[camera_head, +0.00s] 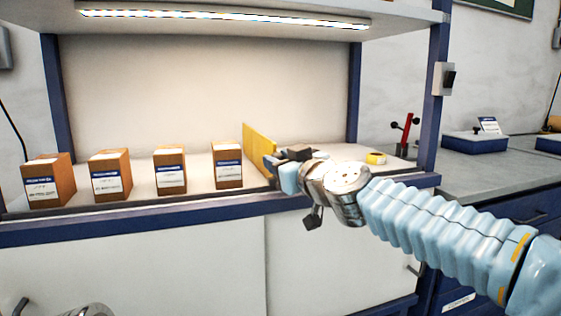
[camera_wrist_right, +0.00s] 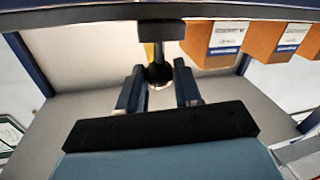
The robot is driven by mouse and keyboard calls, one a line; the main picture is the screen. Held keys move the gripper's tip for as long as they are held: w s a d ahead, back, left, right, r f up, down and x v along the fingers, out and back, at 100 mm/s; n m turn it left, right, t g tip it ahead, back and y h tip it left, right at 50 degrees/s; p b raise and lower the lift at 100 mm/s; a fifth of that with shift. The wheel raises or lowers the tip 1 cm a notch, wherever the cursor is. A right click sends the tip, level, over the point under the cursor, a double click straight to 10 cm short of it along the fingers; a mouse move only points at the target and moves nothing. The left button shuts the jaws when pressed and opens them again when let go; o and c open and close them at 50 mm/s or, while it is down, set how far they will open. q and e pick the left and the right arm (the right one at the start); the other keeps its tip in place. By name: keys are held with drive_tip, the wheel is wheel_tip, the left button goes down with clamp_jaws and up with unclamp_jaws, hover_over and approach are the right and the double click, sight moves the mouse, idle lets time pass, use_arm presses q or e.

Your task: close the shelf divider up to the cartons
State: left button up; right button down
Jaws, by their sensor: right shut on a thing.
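Several brown cartons with white and blue labels stand upright in a spaced row on the shelf. The rightmost carton (camera_head: 228,165) is nearest the yellow shelf divider (camera_head: 259,146), which stands upright to its right with a gap of bare shelf between them. My right gripper (camera_head: 273,166) is at the divider's front end. In the right wrist view, a dark round knob (camera_wrist_right: 158,75) sits between the fingers of this gripper (camera_wrist_right: 159,84), with a sliver of the yellow divider (camera_wrist_right: 149,51) behind it. The gripper is shut on the knob.
The shelf board's blue front edge (camera_head: 150,222) runs below the cartons. A yellow tape roll (camera_head: 375,158) and a small stand with a red post (camera_head: 407,133) are to the right of my gripper. Blue uprights flank the bay, and a lit shelf (camera_head: 220,16) hangs above.

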drive_tip(key=shift+s+a+r+p, duration=0.1)
drive_tip(key=shift+s+a+p, duration=0.15)
drive_tip(key=shift+a+p, duration=0.35)
drive_tip(key=shift+s+a+f+p, duration=0.1)
drive_tip(key=shift+s+a+p, duration=0.2)
drive_tip(key=shift+a, duration=0.6)
drive_tip(key=shift+s+a+r+p, duration=0.1)
drive_tip(key=shift+s+a+p, duration=0.1)
drive_tip(key=shift+a+p, duration=0.4)
drive_tip(key=shift+a, duration=0.3)
drive_tip(key=c, duration=0.8)
unclamp_jaws()
drive_tip(key=p+v, duration=0.2)
drive_tip(key=v, duration=1.2)
drive_tip(key=shift+w, duration=0.1)
